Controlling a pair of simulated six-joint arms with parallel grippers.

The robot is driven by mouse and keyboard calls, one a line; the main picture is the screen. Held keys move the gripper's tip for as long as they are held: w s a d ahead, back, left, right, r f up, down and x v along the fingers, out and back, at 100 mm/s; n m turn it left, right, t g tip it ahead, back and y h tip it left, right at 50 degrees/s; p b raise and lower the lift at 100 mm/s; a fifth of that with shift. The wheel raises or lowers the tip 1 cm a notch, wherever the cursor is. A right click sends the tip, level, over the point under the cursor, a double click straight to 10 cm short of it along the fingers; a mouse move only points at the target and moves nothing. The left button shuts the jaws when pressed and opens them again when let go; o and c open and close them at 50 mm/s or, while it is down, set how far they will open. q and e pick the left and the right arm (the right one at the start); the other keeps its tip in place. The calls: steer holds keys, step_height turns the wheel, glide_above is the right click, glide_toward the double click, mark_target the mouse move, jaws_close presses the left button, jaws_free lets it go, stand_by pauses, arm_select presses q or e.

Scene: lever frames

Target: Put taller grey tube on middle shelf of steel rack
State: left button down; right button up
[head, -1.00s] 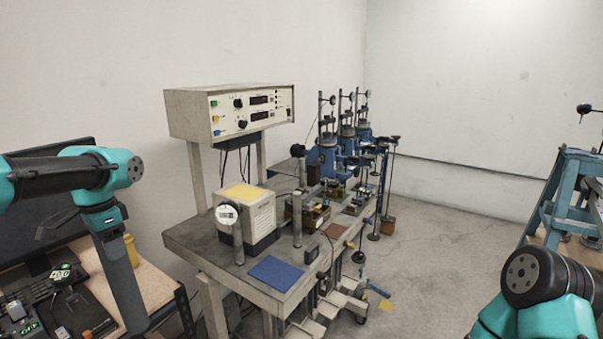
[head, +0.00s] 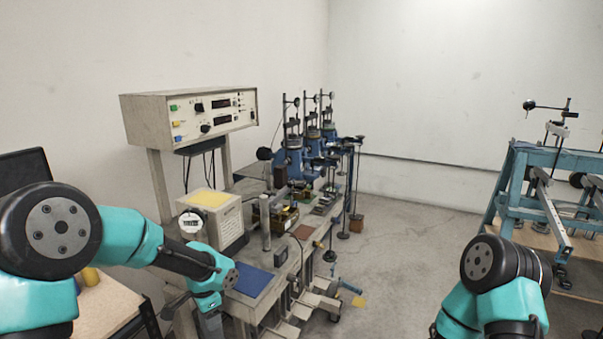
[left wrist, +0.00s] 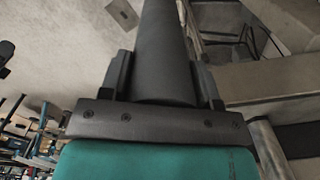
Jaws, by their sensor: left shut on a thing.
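In the left wrist view my left gripper (left wrist: 163,78) is shut on a dark grey tube (left wrist: 165,40), which extends away between the two black fingers. Its far end is cut off by the picture's top edge. In the head view my left arm reaches down in front of the bench, and its end (head: 210,322) is cut off by the bottom edge. A paler grey tube (head: 265,228) stands upright on the bench. No steel rack can be made out for certain. My right arm shows at lower right, but its gripper is out of view.
The bench (head: 245,268) carries a white box (head: 212,218), a blue mat (head: 252,281) and several blue instruments (head: 300,155). A control panel (head: 190,117) stands above it. A blue frame (head: 570,160) is at right. Open floor (head: 400,260) lies between.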

mark_target(218, 334)
arm_select(q)
steer(key=shift+m, duration=0.3)
steer(key=d+f, duration=0.1)
steer(key=d, duration=0.1)
steer(key=d+f, duration=0.2)
steer(key=shift+s+f, duration=0.2)
steer(key=shift+f, duration=0.1)
